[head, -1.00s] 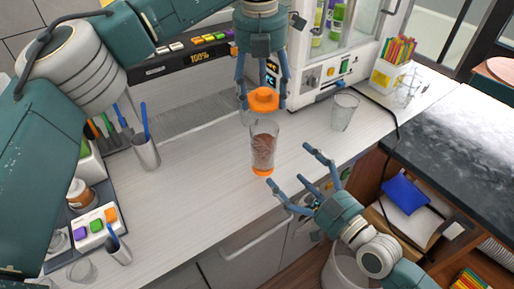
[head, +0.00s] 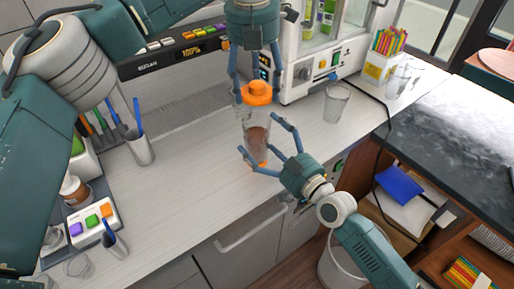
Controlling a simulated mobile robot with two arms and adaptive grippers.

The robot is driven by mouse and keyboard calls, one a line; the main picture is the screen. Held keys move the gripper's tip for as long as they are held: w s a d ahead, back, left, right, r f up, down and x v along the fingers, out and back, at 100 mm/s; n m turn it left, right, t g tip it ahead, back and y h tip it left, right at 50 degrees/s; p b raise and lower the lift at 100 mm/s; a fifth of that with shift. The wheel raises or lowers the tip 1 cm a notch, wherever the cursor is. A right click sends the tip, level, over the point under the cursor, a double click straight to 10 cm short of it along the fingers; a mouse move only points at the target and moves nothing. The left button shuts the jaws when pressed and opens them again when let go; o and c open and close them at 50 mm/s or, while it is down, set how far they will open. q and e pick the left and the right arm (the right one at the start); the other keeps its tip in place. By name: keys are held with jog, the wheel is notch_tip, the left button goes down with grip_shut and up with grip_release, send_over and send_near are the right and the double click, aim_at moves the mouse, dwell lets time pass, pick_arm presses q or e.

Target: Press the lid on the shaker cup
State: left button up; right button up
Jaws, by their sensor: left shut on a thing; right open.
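The shaker cup (head: 257,143) is clear with brown contents and an orange base. It stands upright near the front edge of the white counter. My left gripper (head: 257,98) points down and is shut on the orange lid (head: 257,93), just above the cup's rim. I cannot tell whether lid and rim touch. My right gripper (head: 258,145) is open, with its fingers around the lower part of the cup from the front right. The fingers hide part of the cup's lower body and base; contact with it is unclear.
A clear glass (head: 336,103) stands right of the cup, before a white machine (head: 322,75). A metal holder with blue-handled tools (head: 140,148) stands to the left. A button box (head: 92,222) is at the lower left. The counter (head: 185,195) between is clear.

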jog(key=shift+x, duration=0.9)
jog(key=shift+s, duration=0.1)
jog(key=shift+c, duration=0.5)
jog(key=shift+d, duration=0.1)
jog(key=c, duration=1.7)
